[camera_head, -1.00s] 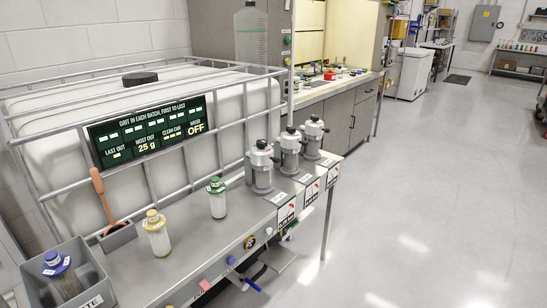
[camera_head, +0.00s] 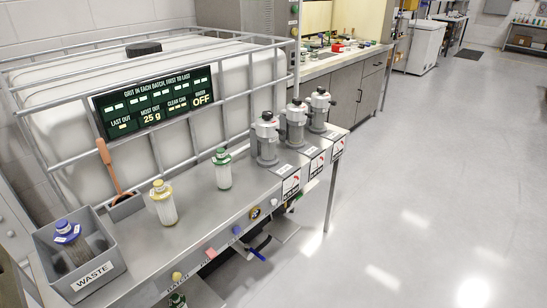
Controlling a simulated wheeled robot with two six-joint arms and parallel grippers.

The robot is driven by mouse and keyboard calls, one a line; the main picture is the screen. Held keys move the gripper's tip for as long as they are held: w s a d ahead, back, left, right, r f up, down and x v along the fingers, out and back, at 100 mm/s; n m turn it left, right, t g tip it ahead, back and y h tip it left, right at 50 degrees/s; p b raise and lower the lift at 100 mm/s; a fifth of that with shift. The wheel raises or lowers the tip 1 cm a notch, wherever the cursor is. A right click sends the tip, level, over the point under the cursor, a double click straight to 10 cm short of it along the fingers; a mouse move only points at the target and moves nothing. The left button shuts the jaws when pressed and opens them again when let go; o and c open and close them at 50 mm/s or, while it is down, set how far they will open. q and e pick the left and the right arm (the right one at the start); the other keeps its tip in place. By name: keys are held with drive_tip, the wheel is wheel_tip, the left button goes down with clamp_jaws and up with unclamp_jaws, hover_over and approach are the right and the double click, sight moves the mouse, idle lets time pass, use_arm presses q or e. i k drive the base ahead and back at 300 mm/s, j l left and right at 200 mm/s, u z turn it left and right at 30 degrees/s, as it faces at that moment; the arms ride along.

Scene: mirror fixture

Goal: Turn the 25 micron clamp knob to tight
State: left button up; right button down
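Three grey-and-white clamped housings stand in a row on the bench's right end: a near one (camera_head: 266,143), a middle one (camera_head: 294,126) and a far one (camera_head: 318,112). Each has a dark knob on top: near (camera_head: 267,116), middle (camera_head: 296,102), far (camera_head: 320,90). The lettering is too small to tell which is 25 micron, and I cannot tell how tight any knob is. Neither gripper is in view.
A yellow-topped cartridge (camera_head: 163,205) and a green-topped one (camera_head: 222,170) stand on the metal bench (camera_head: 205,215). A blue-topped one (camera_head: 70,240) sits in the WASTE bin (camera_head: 98,276). A sign (camera_head: 153,103) reads "25 g" and "OFF". Open floor (camera_head: 420,200) lies right.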

sight(268, 115)
drive_tip(key=u, duration=0.3)
drive_tip(key=i+l+u, duration=0.2)
drive_tip(key=l, duration=0.15)
drive_tip(key=i+l+u, duration=0.15)
drive_tip(key=l, duration=0.2)
drive_tip(key=l+u, duration=0.2)
drive_tip(key=l, duration=0.15)
drive_tip(key=i+l+u, duration=0.2)
drive_tip(key=l, duration=0.25)
